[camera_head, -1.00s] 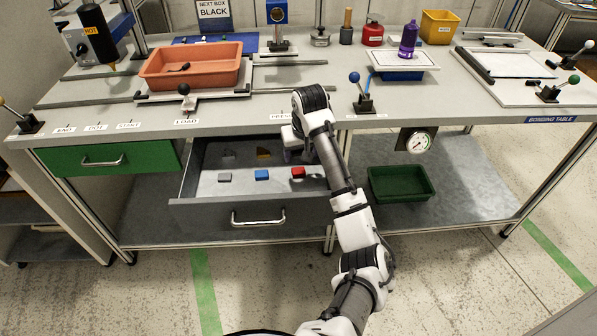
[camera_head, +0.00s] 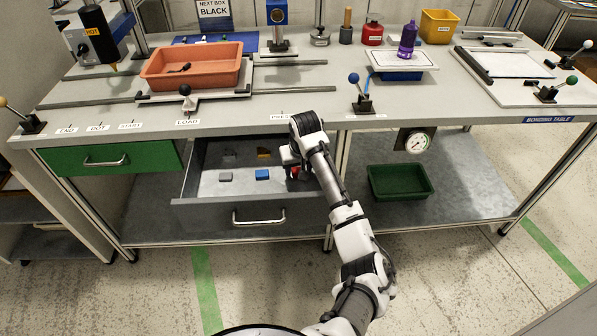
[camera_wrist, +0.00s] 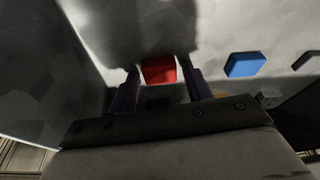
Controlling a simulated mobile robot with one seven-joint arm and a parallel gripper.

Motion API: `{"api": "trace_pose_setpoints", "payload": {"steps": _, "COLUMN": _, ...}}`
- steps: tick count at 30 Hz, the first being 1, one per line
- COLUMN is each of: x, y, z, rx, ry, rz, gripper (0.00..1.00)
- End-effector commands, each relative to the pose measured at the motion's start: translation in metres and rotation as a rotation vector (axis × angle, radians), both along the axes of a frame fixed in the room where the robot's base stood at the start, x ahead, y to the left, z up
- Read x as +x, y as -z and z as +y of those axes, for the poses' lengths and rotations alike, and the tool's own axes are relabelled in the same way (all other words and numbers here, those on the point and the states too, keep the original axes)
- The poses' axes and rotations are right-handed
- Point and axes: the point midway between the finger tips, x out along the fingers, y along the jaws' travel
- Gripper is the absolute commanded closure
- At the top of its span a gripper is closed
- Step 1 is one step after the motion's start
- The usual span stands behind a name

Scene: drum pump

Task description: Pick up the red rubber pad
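The red rubber pad (camera_wrist: 158,70) lies on the floor of the open grey drawer (camera_head: 190,184). In the wrist view it sits between the tips of my gripper's two dark fingers, with a narrow gap visible on each side. My gripper (camera_wrist: 160,80) is open and reaches down into the right part of the drawer. In the head view, my gripper (camera_head: 293,170) mostly hides the pad, and only a bit of red shows.
A blue pad (camera_head: 262,174) and a grey pad (camera_head: 225,177) lie to the left in the drawer. A yellowish piece (camera_head: 264,153) lies behind them. The drawer's right wall is close to my gripper. The bench top (camera_head: 230,117) overhangs the drawer's back.

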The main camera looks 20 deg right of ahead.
Motion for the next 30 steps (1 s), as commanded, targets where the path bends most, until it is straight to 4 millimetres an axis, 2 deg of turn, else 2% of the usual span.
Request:
{"api": "trace_pose_setpoints", "payload": {"steps": 1, "x": 0.000, "y": 0.000, "z": 0.000, "rx": 0.000, "ry": 0.000, "rz": 0.000, "gripper": 0.57}}
{"api": "trace_pose_setpoints", "payload": {"steps": 7, "x": 0.000, "y": 0.000, "z": 0.000, "rx": 0.000, "ry": 0.000, "rz": 0.000, "gripper": 0.84}}
{"api": "trace_pose_setpoints", "payload": {"steps": 17, "x": 0.000, "y": -0.001, "z": 0.000, "rx": 0.000, "ry": 0.000, "rz": -0.001, "gripper": 0.85}}
{"api": "trace_pose_setpoints", "payload": {"steps": 22, "x": 0.001, "y": -0.008, "z": 0.000, "rx": -0.001, "ry": -0.001, "rz": -0.003, "gripper": 0.85}}
{"api": "trace_pose_setpoints", "payload": {"steps": 26, "x": 0.001, "y": -0.024, "z": 0.000, "rx": -0.002, "ry": -0.001, "rz": -0.004, "gripper": 0.85}}
{"api": "trace_pose_setpoints", "payload": {"steps": 30, "x": 0.001, "y": -0.055, "z": 0.001, "rx": -0.002, "ry": -0.003, "rz": -0.006, "gripper": 0.85}}
